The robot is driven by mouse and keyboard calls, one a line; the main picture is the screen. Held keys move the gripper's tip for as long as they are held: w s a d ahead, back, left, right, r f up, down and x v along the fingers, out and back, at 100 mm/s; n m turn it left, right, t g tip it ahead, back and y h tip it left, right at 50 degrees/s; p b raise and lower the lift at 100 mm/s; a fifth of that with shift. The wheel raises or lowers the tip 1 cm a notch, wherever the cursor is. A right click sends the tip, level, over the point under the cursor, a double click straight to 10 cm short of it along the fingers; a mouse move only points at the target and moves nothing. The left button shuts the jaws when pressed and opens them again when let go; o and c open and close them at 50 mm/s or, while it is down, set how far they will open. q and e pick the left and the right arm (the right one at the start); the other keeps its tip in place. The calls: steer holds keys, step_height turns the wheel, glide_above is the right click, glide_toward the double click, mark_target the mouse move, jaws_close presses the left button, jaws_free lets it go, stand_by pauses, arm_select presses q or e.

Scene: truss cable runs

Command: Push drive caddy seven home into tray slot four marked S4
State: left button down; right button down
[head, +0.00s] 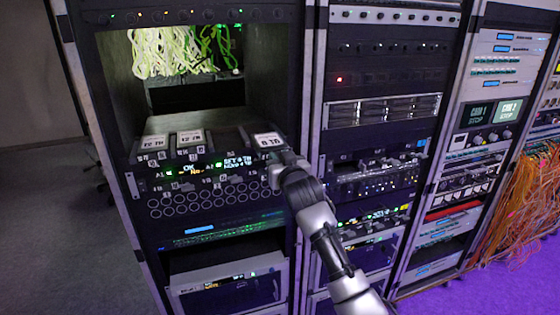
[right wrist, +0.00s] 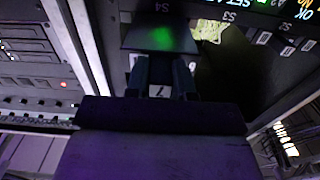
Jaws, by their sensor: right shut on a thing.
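Drive caddy seven shows in the right wrist view as a dark block with a white label reading 7 (right wrist: 158,91). My right gripper (right wrist: 160,82) is shut on its front end. The caddy lines up with the tray place marked S4 (right wrist: 167,8). In the head view a caddy labelled 8 TB (head: 268,140) lies at the tray's right end, with my right gripper (head: 276,168) at its front. The gripper hides that front, so how deep it sits cannot be told. My left gripper is not in view.
Two caddies labelled 12 TB (head: 155,142) (head: 190,139) sit at the tray's left. A gap lies between them and the 8 TB caddy. The tray front (head: 190,170) has lit displays. A rack post (head: 304,120) stands close right of my gripper. Green-yellow cables (head: 170,52) hang above.

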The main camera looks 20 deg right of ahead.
mark_target(270, 144)
steer(key=shift+w+b, duration=0.35)
steer(key=shift+w, duration=0.7)
steer(key=shift+w+r, duration=0.1)
steer(key=shift+w, duration=0.1)
stand_by(0.3)
steer(key=shift+w+a+b, duration=0.1)
steer(key=shift+w+b, duration=0.5)
steer(key=shift+w, duration=0.65)
steer(key=shift+w+b, duration=1.05)
steer(key=shift+w, duration=0.7)
steer(key=shift+w, duration=0.15)
